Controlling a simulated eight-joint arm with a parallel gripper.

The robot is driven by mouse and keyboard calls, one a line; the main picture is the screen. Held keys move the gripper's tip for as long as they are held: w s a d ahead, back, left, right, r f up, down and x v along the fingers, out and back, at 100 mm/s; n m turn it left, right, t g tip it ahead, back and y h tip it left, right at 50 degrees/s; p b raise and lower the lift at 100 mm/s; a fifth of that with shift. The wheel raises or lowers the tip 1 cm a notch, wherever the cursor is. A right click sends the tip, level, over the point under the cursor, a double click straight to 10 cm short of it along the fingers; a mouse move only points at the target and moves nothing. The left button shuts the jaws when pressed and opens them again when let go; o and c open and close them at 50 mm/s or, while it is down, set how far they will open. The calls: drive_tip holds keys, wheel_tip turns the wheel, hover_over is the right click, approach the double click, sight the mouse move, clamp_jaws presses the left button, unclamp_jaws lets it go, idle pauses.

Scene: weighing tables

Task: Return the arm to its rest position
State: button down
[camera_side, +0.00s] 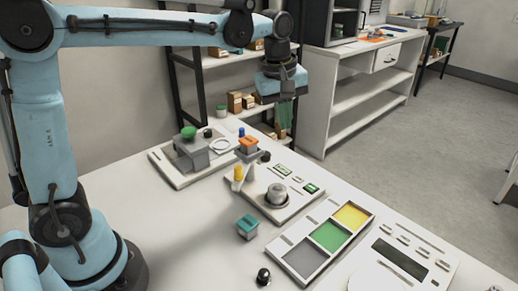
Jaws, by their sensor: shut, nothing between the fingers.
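My gripper (285,116) hangs from my arm above the far side of the white table (190,245). Its green fingers point down and are shut, with nothing between them. It is above and to the right of a small orange-topped block (248,146) and does not touch anything I can see. My arm reaches from the left across the top of the picture.
Below are a device with a round metal pan (277,194), a device with a green knob (189,132), a teal block (247,227), a tray with grey, green and yellow compartments (327,236), and a panel with a display (401,262). Shelves (214,62) stand behind.

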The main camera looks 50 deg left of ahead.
drive_tip(key=s+f+m+t, duration=0.1)
drive_tip(key=s+m, duration=0.3)
drive_tip(key=s, duration=0.1)
drive_tip(key=s+a+f+m+t, duration=0.1)
drive_tip(key=s+f+m+t, duration=0.1)
drive_tip(key=s+m, duration=0.2)
drive_tip(key=s+a+f+m+t, duration=0.1)
drive_tip(key=s+f+m+t, duration=0.1)
drive_tip(key=s+m, duration=0.2)
drive_tip(key=shift+s+a+m, duration=0.25)
drive_tip(key=shift+s+m, duration=0.15)
drive_tip(key=shift+s, duration=0.45)
